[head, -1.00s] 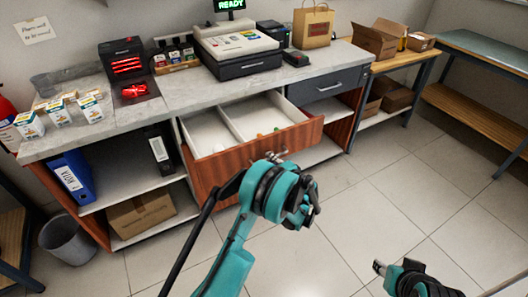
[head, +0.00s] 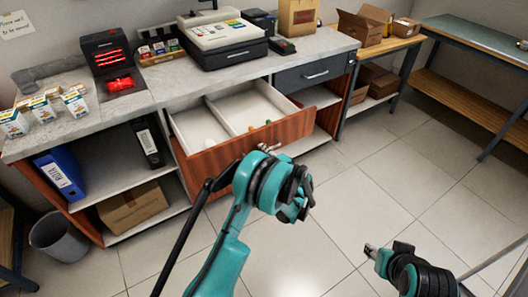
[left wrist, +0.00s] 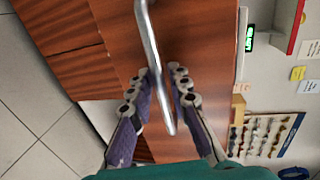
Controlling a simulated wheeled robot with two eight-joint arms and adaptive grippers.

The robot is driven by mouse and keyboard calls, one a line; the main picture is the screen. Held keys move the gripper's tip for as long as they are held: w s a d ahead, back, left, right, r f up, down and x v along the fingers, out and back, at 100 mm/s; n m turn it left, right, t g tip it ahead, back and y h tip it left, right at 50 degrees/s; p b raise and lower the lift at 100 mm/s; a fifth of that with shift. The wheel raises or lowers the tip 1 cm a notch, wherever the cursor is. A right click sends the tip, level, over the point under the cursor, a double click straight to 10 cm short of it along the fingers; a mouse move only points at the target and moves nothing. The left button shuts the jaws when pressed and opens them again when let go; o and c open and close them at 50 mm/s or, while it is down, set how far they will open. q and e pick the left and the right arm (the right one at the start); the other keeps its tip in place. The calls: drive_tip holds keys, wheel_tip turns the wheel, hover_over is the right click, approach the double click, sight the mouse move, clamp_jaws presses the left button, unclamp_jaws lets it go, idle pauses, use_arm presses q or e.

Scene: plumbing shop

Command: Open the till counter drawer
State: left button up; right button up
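The till counter drawer (head: 218,154) has a reddish wood front and stands pulled well out from the counter, its white divided inside showing. Its silver bar handle (left wrist: 150,40) runs between the fingers of my left gripper (left wrist: 158,78) in the left wrist view. The fingers stand on either side of the bar, with a narrow gap visible, so they look open around it. In the head view, my left gripper (head: 268,148) is at the drawer front, and its wrist hides part of the handle. My right gripper (head: 371,251) is low at the right, away from the counter; its finger opening is unclear.
A grey drawer (head: 316,74) to the right is closed. The till (head: 222,42) stands on the countertop (head: 180,80). Small coloured items lie in the open drawer. Shelves below hold binders and a cardboard box (head: 135,207). A bin (head: 60,238) stands at left. The tiled floor (head: 350,190) in front is clear.

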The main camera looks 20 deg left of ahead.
use_arm(q)
drive_tip(key=v, duration=1.2)
drive_tip(key=shift+s, duration=0.1)
drive_tip(key=s+a+r+n+g+h, duration=0.3)
drive_tip(key=s+a+r+h, duration=0.35)
drive_tip(key=s+r, duration=0.35)
drive_tip(key=s+d+n+h, duration=0.3)
drive_tip(key=s+n+h, duration=0.2)
drive_tip(key=s, duration=1.3)
drive_tip(key=shift+s+r, duration=0.2)
drive_tip(key=shift+s, duration=0.1)
